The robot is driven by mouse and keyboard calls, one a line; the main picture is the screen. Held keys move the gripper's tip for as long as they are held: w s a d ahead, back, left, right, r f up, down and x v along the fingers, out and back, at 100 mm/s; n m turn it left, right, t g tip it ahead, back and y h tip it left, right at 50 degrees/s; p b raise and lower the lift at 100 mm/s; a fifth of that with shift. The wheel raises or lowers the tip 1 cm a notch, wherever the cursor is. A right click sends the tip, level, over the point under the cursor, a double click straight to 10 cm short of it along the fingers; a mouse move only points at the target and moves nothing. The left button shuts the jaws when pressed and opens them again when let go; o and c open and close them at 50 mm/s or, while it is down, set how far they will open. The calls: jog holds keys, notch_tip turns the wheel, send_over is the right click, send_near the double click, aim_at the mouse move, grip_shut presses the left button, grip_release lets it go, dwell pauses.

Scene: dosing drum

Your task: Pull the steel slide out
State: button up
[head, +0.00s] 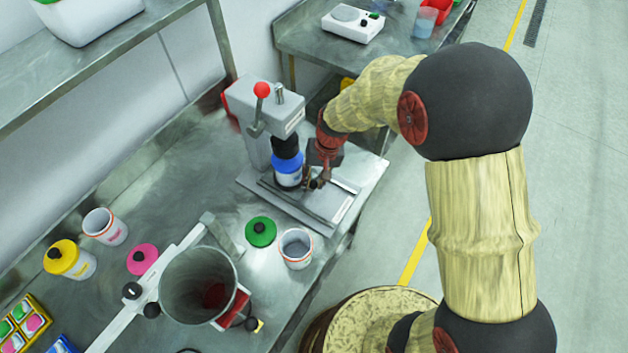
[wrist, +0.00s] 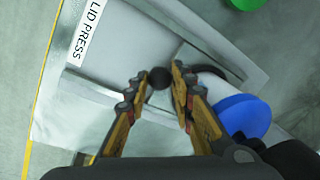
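The lid press (head: 262,112) stands on the steel bench, with a red-tipped lever and a grey base. A white jar with a blue lid (head: 287,167) stands under its black press head. The steel slide (head: 346,186) lies flat in the base and sticks out a little to the right. My gripper (head: 318,181) is low over the base, right of the jar. In the wrist view, its two fingertips (wrist: 160,76) close on both sides of a small round black knob (wrist: 160,78). The blue lid (wrist: 243,114) shows to the right of the fingers.
A green lid (head: 261,232) and an open white cup (head: 296,248) stand in front of the press. A large steel drum (head: 198,285) is at the lower left. The bench's right edge and the floor lie just beyond the press base.

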grip_shut()
dwell(0.4)
jog(key=s+d, duration=0.2)
jog(key=d, duration=0.1)
jog(key=s+d, duration=0.3)
jog(key=d, duration=0.1)
jog(key=s+d, duration=0.3)
jog(key=shift+s+d, duration=0.15)
jog(key=shift+d, duration=0.2)
jog(key=shift+s, duration=0.1)
jog(key=shift+o, duration=1.3)
grip_release()
jog(key=shift+s+d, duration=0.1)
jog(key=shift+d, duration=0.1)
jog(key=shift+r, duration=0.1)
